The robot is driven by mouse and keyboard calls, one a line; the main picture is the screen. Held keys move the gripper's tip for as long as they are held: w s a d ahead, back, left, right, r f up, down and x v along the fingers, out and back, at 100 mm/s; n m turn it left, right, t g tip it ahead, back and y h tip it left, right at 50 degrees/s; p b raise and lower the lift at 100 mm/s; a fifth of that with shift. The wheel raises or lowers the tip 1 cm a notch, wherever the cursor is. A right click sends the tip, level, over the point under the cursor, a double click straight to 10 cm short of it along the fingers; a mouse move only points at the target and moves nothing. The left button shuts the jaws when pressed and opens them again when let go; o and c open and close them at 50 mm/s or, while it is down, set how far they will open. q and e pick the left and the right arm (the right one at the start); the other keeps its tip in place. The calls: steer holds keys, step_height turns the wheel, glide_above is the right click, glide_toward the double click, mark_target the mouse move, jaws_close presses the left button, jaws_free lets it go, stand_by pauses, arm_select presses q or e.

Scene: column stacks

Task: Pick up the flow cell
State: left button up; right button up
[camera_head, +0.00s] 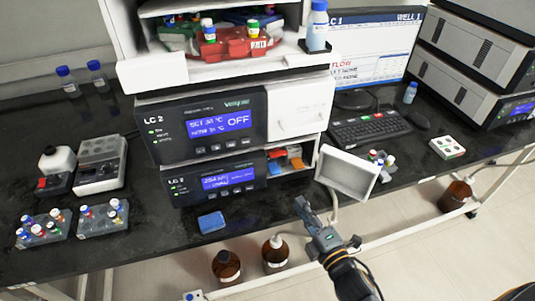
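No part is clearly labelled as the flow cell. The lower LC 2 module (217,179) has an open bay at its right end, where a red-and-blue part (289,157) shows; it may be the flow cell, but it is too small to be sure. A white open door or cover (347,172) stands right of the bay. My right gripper (303,205) reaches up from the lower right, in front of the bench edge, below and apart from the bay. Nothing is visibly held, and its finger gap is unclear. My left gripper is out of view.
A small blue block (211,222) lies at the bench front. Vial racks (103,217) stand at left. A keyboard (370,130) and small vials (381,160) lie right of the door. Brown bottles (275,253) stand below the bench edge. The bench between racks and blue block is clear.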

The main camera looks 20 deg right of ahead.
mark_target(277, 174)
steer(key=w, duration=0.2)
steer(key=w+a, duration=0.1)
steer(key=w, duration=0.2)
steer(key=w+p, duration=0.1)
steer(key=w, duration=0.2)
steer(key=shift+w+a, duration=0.2)
steer(key=shift+a, duration=0.15)
steer(key=shift+w+a+r+p, duration=0.15)
steer(key=shift+w+a, duration=0.15)
steer(key=shift+w, duration=0.55)
steer(key=shift+w+a+f+p, duration=0.1)
steer(key=shift+w+a, duration=0.15)
steer(key=shift+w, duration=0.6)
steer(key=shift+w+a+r+p, duration=0.15)
steer(key=shift+w+a, duration=0.15)
steer(key=shift+w, duration=0.55)
jaws_close()
steer(key=shift+r, duration=0.1)
